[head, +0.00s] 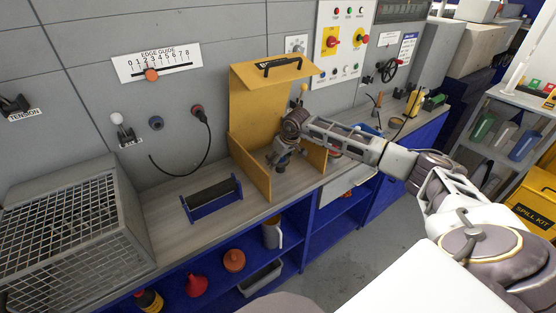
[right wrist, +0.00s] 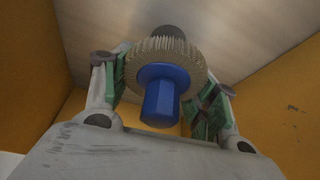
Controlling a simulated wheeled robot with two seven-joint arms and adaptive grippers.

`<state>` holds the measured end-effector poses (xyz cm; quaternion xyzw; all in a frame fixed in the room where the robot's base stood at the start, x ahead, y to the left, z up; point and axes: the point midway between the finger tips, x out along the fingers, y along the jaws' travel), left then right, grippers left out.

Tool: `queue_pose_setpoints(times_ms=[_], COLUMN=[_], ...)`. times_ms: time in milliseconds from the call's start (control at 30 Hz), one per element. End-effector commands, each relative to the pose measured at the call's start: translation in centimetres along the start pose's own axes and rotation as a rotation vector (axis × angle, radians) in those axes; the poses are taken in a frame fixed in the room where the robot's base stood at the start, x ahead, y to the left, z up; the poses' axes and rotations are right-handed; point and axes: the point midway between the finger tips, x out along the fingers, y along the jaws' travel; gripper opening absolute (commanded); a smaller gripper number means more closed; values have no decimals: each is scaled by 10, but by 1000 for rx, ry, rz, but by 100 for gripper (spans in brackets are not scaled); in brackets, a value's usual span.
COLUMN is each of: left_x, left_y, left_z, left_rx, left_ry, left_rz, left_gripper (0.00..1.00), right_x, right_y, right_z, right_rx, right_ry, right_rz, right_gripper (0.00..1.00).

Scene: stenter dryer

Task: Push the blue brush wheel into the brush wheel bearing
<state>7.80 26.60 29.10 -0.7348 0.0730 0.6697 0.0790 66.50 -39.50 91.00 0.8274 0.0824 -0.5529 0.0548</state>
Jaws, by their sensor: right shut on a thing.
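The blue brush wheel (right wrist: 158,95) shows in the right wrist view, with a blue hub and a ring of pale bristles. My right gripper (right wrist: 165,92) has its green-padded fingers on both sides of the wheel and is shut on it. A dark grey round part (right wrist: 170,32) shows just behind the bristles; I cannot tell whether it is the bearing or whether the wheel touches it. In the head view my right gripper (head: 281,157) reaches into the open yellow housing (head: 255,120), where the wheel and bearing are mostly hidden. My left gripper is not in view.
The yellow housing's side walls stand close around the gripper, and its raised lid (head: 278,70) is above. A blue-framed roller stand (head: 212,197) sits on the bench to the left. A wire-mesh box (head: 75,225) stands further left. A black cable (head: 205,145) hangs on the wall.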

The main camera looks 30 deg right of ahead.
Motion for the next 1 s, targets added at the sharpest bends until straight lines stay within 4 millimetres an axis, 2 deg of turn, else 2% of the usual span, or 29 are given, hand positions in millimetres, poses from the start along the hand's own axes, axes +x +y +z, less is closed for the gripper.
queue_pose_setpoints(times_ms=[300, 333, 500, 1000], left_x=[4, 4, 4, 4], left_y=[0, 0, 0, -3], left_z=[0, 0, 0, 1], left_rx=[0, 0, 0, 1], left_ry=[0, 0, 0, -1], left_rz=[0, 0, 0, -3], left_gripper=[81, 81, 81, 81], right_x=[5, 4, 4, 0], right_y=[0, 0, 0, 0], right_z=[2, 2, 2, 1], right_rx=[0, 0, 0, 0], right_ry=[0, 0, 0, 1], right_rz=[0, 0, 0, 0], right_gripper=[35, 62, 84, 84])
